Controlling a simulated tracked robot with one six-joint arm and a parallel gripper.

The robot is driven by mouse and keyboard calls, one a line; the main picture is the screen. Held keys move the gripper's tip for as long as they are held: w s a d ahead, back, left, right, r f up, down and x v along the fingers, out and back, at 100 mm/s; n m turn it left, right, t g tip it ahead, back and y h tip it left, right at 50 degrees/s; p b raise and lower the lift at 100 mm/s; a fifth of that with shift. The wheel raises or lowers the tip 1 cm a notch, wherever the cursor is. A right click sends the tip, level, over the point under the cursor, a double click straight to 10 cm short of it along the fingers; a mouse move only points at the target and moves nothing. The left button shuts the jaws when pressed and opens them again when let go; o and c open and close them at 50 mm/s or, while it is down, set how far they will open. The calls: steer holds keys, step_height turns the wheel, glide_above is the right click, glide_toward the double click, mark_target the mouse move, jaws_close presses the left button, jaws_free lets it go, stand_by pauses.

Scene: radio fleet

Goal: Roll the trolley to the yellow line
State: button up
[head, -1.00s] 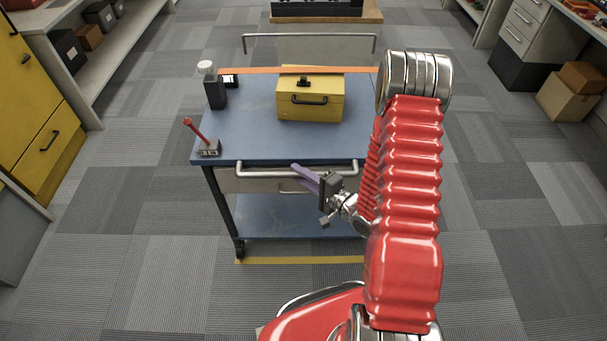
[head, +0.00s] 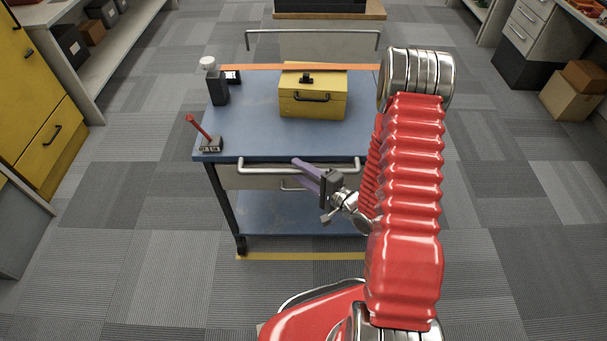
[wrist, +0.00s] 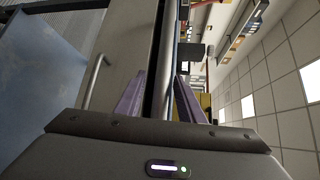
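The trolley has a blue top (head: 255,130), a lower blue shelf, and a silver handle bar (head: 262,171) along its near edge. The handle bar also shows in the wrist view (wrist: 167,60). My gripper (head: 305,175) is at the middle of this bar. Its purple fingers stand apart, one on each side of the bar in the wrist view (wrist: 161,95); firm contact is not clear. The yellow line (head: 290,256) lies on the floor just below the trolley's near edge, by the near left wheel (head: 241,245). My red arm hides the trolley's right side.
Yellow cabinets (head: 45,135) stand left, and cardboard boxes (head: 572,95) right. The carpet beside the trolley is clear.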

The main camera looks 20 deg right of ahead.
steer(key=shift+s, duration=0.1)
steer(key=v, duration=1.3)
steer(key=shift+s+d, duration=0.2)
stand_by(0.6)
